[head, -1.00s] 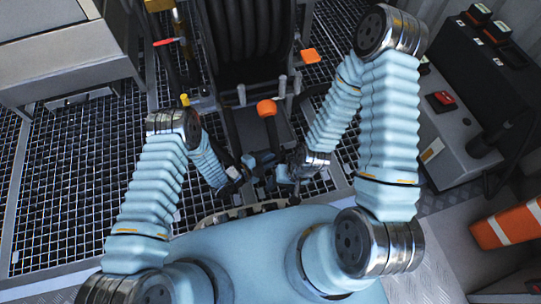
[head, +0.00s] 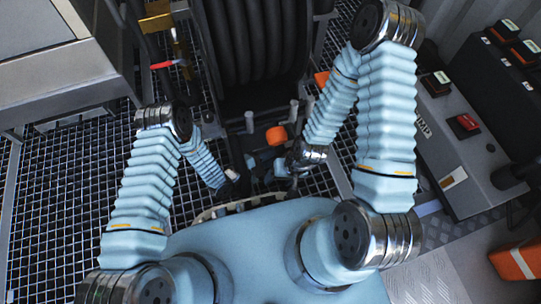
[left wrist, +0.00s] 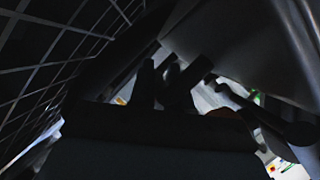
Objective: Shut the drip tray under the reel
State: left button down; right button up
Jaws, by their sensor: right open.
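The black hose reel (head: 258,45) stands upright at the top middle of the head view. Below it is a dark flat part that looks like the drip tray (head: 257,146), low between my arms. An orange knob (head: 276,135) shows just above my right gripper. How far the tray stands out is hard to tell. My right gripper (head: 282,169) is open and close to the tray's near side; contact cannot be made out. My left gripper (head: 248,164) is small and dark at the tray's left, its fingers unclear. The left wrist view is very dark.
A grey cabinet (head: 55,60) stands at the left. A control console with a red button (head: 465,122) stands at the right. An orange-and-white cone (head: 520,262) lies at the lower right. Dark floor grating (head: 70,190) is open at the left.

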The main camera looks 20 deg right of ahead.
pick_arm(q)
jog(key=c, duration=1.4)
grip_release()
jog(key=shift+w+a+r, duration=0.1)
jog(key=shift+w, duration=0.4)
jog(key=shift+c, duration=0.2)
jog(key=p+v, duration=0.2)
jog(key=v, duration=1.2)
jog(key=shift+s, duration=0.3)
jog(key=shift+w, duration=0.1)
